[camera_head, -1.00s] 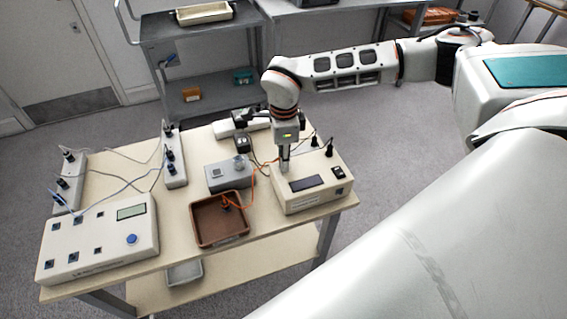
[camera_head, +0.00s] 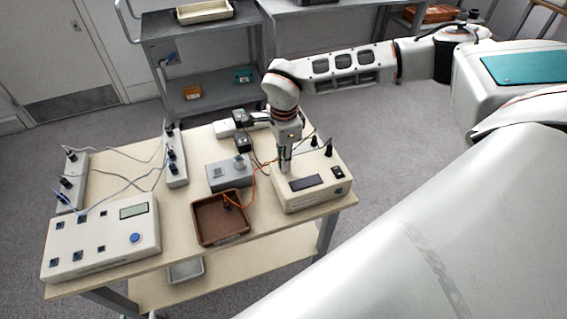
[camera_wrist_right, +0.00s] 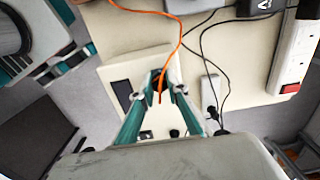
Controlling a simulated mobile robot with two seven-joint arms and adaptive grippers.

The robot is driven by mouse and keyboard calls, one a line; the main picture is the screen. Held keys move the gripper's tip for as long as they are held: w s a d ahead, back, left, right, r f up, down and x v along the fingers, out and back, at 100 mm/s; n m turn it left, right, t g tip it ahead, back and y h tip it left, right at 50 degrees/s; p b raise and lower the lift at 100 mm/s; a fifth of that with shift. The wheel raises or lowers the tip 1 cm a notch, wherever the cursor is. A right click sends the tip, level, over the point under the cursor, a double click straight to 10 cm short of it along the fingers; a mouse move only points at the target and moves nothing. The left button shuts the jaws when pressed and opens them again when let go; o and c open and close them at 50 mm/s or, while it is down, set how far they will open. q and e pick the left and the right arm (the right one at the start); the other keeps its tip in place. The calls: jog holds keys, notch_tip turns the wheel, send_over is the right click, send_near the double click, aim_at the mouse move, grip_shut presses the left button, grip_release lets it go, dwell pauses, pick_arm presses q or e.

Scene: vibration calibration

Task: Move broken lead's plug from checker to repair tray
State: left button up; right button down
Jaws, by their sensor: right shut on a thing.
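The checker (camera_head: 329,200) is a cream box with a dark display at the right of the table. My right gripper (camera_head: 285,165) points down at its left back part, shut on the orange lead's plug (camera_wrist_right: 160,76). The fingers hide most of the plug, and I cannot tell whether it is in its socket or just above it. The orange lead (camera_wrist_right: 172,22) runs from the plug to the brown repair tray (camera_head: 222,240), where its other end (camera_head: 229,201) lies. My left gripper is not in view.
A grey box with a knob (camera_head: 229,177) stands behind the tray. A large cream tester (camera_head: 101,245) and white power strips (camera_head: 176,172) fill the left side.

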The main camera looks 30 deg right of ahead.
jog(key=shift+s+n+p, duration=0.1)
jog(key=shift+n+p, duration=0.65)
jog(key=shift+n, duration=0.25)
dwell(0.4)
jog(key=shift+n+p, duration=0.75)
jog(key=shift+n, duration=0.25)
jog(key=shift+r, duration=0.85)
dwell(1.3)
jog(key=shift+r, duration=1.7)
